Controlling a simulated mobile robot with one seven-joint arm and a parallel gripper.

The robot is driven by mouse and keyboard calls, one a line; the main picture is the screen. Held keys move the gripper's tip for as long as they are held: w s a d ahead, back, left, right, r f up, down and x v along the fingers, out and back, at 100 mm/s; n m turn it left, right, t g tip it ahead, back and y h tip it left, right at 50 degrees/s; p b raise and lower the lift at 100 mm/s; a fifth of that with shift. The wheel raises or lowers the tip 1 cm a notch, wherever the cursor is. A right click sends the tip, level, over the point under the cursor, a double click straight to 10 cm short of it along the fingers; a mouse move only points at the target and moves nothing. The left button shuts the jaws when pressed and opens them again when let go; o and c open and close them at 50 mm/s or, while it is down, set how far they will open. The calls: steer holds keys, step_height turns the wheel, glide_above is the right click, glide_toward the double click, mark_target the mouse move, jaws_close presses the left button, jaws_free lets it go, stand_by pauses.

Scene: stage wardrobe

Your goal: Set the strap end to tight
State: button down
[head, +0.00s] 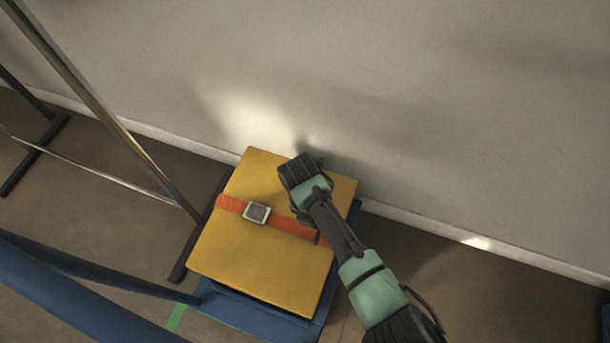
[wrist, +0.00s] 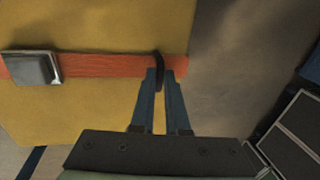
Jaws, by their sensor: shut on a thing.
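An orange strap (head: 291,226) lies across the top of a yellow box (head: 262,267), with a square metal buckle (head: 257,212) toward its left end. In the wrist view the strap (wrist: 105,66) runs from the buckle (wrist: 34,68) at the left to a dark strap end (wrist: 159,62) near the box's right edge. My gripper (wrist: 161,75) is shut on that dark end, its two blue fingers close together around it. In the head view my wrist covers part of the box, and the fingertips are hidden.
The yellow box rests on a blue base (head: 262,316) close to a pale wall (head: 450,110). A metal rack (head: 110,120) stands at the left, and a blue rail (head: 80,290) crosses the lower left. Dark cases (wrist: 296,135) stand at the right in the wrist view.

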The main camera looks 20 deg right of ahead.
steer(key=shift+s+d, duration=0.3)
steer(key=shift+s, duration=0.05)
steer(key=c, duration=0.9)
jaws_free()
steer(key=shift+w, duration=0.1)
step_height(320, 180, up, 13)
steer(key=w+a+p, duration=0.1)
steer(key=a+p, duration=0.1)
steer(key=p, duration=0.4)
steer(key=shift+w+f, duration=0.15)
steer(key=shift+w, duration=0.2)
steer(key=shift+d, duration=0.15)
